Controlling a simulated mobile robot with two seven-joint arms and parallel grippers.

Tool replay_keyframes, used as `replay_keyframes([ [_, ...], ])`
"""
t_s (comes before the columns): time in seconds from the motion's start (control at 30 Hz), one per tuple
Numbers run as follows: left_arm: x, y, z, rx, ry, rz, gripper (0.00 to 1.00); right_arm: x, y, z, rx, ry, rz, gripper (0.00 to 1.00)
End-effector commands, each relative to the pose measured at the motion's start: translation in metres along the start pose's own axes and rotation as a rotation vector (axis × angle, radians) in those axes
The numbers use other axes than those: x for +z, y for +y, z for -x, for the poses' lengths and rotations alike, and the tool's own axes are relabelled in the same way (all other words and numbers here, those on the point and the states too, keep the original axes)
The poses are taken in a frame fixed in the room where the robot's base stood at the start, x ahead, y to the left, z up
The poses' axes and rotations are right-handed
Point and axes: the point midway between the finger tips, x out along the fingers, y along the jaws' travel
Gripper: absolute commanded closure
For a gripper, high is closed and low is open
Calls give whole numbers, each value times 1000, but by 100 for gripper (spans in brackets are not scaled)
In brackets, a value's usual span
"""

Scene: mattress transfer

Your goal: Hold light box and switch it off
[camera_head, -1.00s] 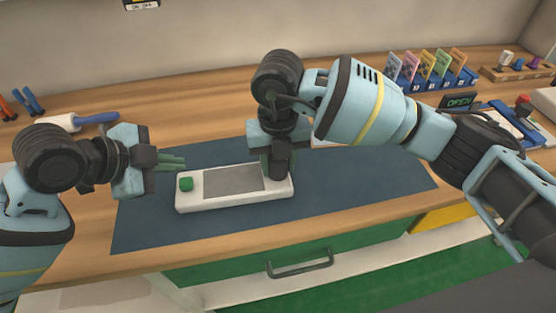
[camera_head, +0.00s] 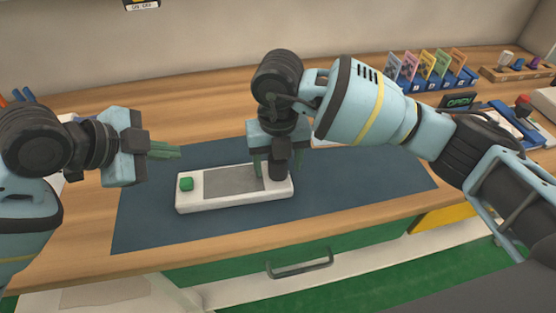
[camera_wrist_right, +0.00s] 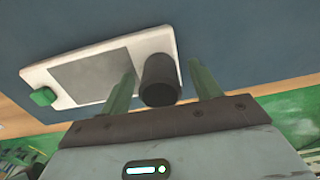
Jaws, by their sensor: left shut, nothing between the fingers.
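The light box (camera_head: 235,203) is a flat white box with a grey panel (camera_head: 233,182), lying on the blue mat. A green button (camera_head: 186,184) sits at its left end. A dark upright cylinder (camera_wrist_right: 160,78) stands at its other end. My right gripper (camera_head: 278,168) is over that end with its fingers spread; in the right wrist view the green fingers stand apart on either side of the cylinder, with gaps. My left gripper (camera_head: 172,150) is shut and empty, pointing right, above and a little left of the green button, apart from it.
The blue mat (camera_head: 350,190) has free room right of the box. Card holders (camera_head: 437,78), an OPEN sign (camera_head: 459,101) and a rack of knobs (camera_head: 515,70) stand at the back right. A drawer handle (camera_head: 300,264) is below the front edge.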

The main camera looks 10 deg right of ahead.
Motion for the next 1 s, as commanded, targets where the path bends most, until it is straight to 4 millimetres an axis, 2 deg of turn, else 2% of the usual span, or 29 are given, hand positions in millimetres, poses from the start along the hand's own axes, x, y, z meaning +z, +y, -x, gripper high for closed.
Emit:
replay_keyframes([
  [0.27,0,0,0,0,0,0,100,0,0,7,-1,-1,0,37],
  [0.37,0,0,0,0,0,0,100,0,0,21,2,-3,0,37],
  [0.7,0,0,0,0,0,0,100,1,0,87,1,-2,0,37],
  [0.9,0,0,0,0,0,0,100,0,0,112,-1,-1,0,37],
  [1.0,0,0,0,0,0,0,100,0,0,118,0,0,0,37],
])
